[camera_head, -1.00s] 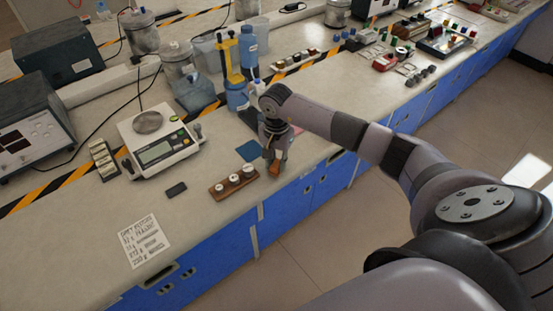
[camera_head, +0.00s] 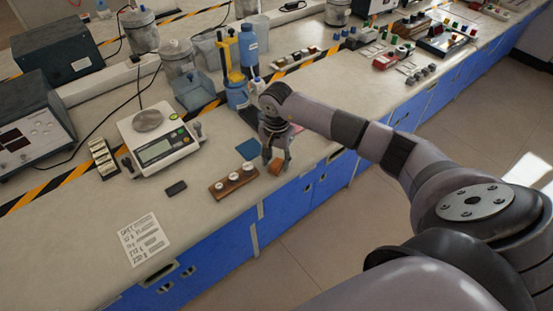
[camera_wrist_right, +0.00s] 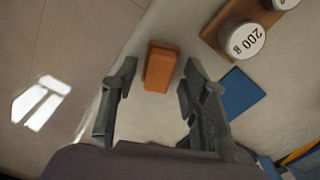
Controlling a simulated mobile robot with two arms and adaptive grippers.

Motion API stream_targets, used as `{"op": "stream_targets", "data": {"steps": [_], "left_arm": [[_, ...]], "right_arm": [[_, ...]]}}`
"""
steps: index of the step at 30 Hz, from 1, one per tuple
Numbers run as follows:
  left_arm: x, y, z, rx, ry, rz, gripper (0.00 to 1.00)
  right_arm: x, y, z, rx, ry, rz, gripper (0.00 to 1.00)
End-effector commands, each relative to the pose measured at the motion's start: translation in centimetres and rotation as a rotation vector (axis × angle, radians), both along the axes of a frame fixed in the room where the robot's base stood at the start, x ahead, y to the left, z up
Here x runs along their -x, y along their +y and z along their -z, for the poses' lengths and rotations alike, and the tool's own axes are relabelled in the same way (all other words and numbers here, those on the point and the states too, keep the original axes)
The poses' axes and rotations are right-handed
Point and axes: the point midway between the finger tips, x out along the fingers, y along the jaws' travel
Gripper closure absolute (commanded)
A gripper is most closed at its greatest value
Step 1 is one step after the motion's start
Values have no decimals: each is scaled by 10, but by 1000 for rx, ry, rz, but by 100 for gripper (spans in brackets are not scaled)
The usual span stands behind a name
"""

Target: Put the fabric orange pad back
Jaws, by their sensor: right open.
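The orange fabric pad (camera_head: 277,167) lies on the bench top near its front edge, just right of the wooden weight holder. In the right wrist view the pad (camera_wrist_right: 160,67) is a small orange block lying ahead of and between the fingertips, with bench surface showing on both sides of it. My right gripper (camera_head: 277,162) is open above the pad, pointing down. In the wrist view its two fingers (camera_wrist_right: 158,78) are apart and hold nothing. My left gripper is not in view.
A blue pad (camera_head: 248,149) lies just behind the gripper. A wooden holder with white-topped weights (camera_head: 233,182) stands to the left. A balance (camera_head: 159,143), a dark small block (camera_head: 176,188) and a paper sheet (camera_head: 144,239) are farther left. Bottles stand behind.

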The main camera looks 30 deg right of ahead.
Motion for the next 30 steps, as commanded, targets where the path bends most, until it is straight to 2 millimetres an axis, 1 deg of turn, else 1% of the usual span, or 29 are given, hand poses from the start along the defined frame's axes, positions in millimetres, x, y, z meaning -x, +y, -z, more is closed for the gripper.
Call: {"op": "stream_targets", "data": {"steps": [1,2,5,12,15,18,21,24,30], "left_arm": [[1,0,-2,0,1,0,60],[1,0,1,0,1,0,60],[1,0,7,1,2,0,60],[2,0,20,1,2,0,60],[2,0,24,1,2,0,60],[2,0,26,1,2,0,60],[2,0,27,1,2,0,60],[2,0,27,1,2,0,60],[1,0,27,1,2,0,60]], "right_arm": [[-1,0,-5,-1,-2,0,59],[-1,0,-7,1,-3,0,59],[-1,-1,-24,2,-5,-1,59],[-1,-1,-77,2,-7,0,59],[-1,0,-95,1,-4,-1,59],[-1,0,-109,1,-2,1,59],[0,0,-117,0,-1,1,59],[0,0,-121,1,0,0,59],[0,0,-122,0,1,0,59]]}}
